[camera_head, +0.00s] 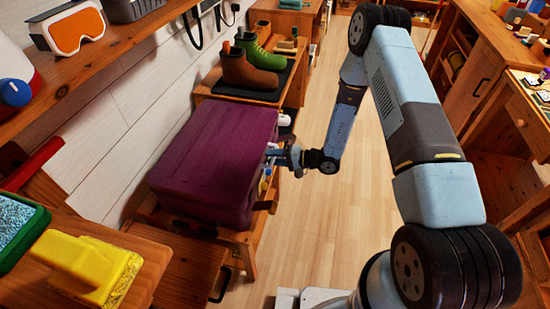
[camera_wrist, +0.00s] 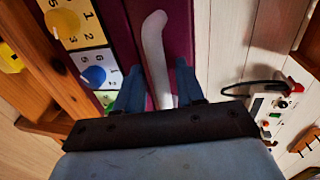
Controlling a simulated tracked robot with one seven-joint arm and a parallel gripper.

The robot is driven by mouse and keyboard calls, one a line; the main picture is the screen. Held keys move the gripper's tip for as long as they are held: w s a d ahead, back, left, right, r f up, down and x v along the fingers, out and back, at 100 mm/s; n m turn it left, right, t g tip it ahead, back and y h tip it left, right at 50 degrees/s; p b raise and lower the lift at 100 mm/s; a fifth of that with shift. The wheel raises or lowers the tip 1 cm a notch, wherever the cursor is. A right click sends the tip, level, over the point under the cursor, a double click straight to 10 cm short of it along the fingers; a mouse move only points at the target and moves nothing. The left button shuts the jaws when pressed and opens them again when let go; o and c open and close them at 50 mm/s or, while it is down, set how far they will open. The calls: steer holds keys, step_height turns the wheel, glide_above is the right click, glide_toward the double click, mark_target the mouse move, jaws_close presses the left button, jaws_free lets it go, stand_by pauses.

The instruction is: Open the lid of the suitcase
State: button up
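The purple suitcase (camera_head: 215,150) lies flat and closed on a wooden bench beside the white plank wall. My gripper (camera_head: 273,158) is at its right side, low against the front face. In the wrist view the suitcase (camera_wrist: 190,30) fills the top middle as a dark purple strip. A pale grey curved handle or latch (camera_wrist: 156,50) sticks out between the two blue fingers of my gripper (camera_wrist: 157,85). The fingers stand apart, with a gap visible on each side of the pale piece. The lower end of that piece is hidden behind my gripper body.
Dial panels with numbers (camera_wrist: 93,70) sit left of the fingers. Boots (camera_head: 250,72) stand on a black mat behind the suitcase. A yellow brush (camera_head: 85,265) lies on the near table (camera_head: 140,250). A shelf with goggles (camera_head: 68,30) overhangs the left. The floor (camera_head: 320,220) right of the bench is clear.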

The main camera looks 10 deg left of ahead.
steer(key=shift+c, duration=0.4)
jaws_close()
